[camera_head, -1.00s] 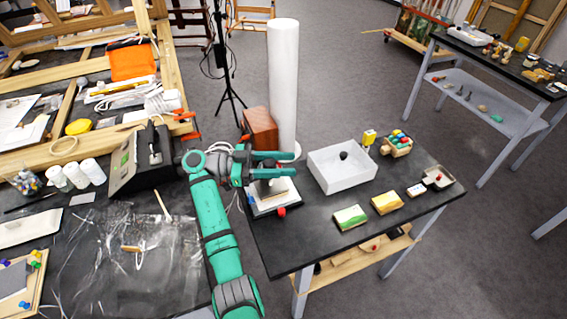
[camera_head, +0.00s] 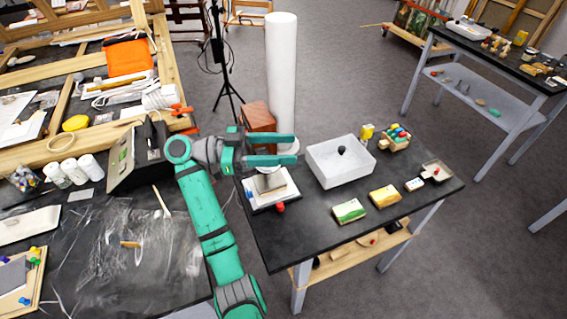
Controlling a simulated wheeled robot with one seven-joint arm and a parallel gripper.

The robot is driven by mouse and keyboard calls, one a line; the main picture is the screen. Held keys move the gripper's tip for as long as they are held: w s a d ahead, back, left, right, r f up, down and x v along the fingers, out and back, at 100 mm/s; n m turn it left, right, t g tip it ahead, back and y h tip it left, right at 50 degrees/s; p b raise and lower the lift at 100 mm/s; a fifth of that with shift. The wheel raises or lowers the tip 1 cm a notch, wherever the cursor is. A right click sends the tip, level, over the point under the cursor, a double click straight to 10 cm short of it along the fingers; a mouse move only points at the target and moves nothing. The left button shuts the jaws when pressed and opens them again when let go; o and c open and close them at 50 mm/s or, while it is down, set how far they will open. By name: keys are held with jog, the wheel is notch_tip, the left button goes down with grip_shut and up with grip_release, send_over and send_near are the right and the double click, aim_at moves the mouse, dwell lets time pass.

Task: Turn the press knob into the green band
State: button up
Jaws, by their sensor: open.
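The press (camera_head: 290,192) is a small white-based unit with a tan block on top, at the left end of the dark table. A small red knob (camera_head: 281,207) shows at its front edge. I cannot make out a green band on it, and part of the press is hidden behind my gripper. My green gripper (camera_head: 294,149) is open and empty. Its two fingers point right, one above the other in the picture, over the back of the press and apart from the red knob.
A white open box (camera_head: 335,174) with a black ball-like piece stands right of the press. A green-topped block (camera_head: 349,211), a yellow block (camera_head: 385,196) and a small tray (camera_head: 437,172) lie farther right. A tall white cylinder (camera_head: 282,70) and a brown box (camera_head: 257,118) stand behind.

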jog(key=s+r, duration=0.4)
jog(key=s, duration=0.5)
jog(key=shift+a, duration=0.3)
jog(key=shift+w+f, duration=0.1)
jog(key=shift+w, duration=0.05)
